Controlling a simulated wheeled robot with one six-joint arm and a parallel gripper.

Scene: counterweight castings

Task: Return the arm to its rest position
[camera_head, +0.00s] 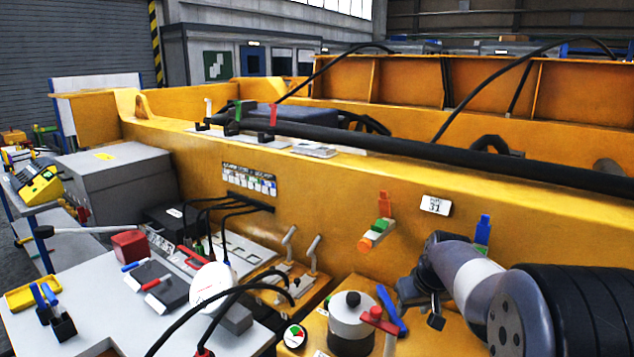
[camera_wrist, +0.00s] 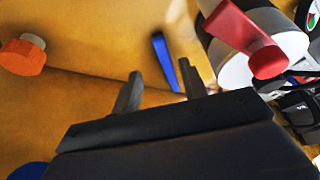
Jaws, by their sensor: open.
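My gripper (camera_wrist: 160,92) shows in the wrist view with its two dark fingers apart and nothing between them. Beyond the fingers is a yellow surface with a blue handle (camera_wrist: 165,60) on it. In the head view my arm reaches in from the right edge. My gripper (camera_head: 422,308) is partly visible there at the arm's end, low over the yellow machine. It is close to the right of the blue handle (camera_head: 391,310). Whether it touches anything cannot be told.
A white and dark cylinder (camera_head: 351,325) with a red handle (camera_head: 378,320) stands left of my gripper. A green and orange knob (camera_head: 376,234) sticks out of the yellow wall (camera_head: 330,215) behind. A grey bench (camera_head: 90,275) with boxes and tools lies left. Black cables arch in front.

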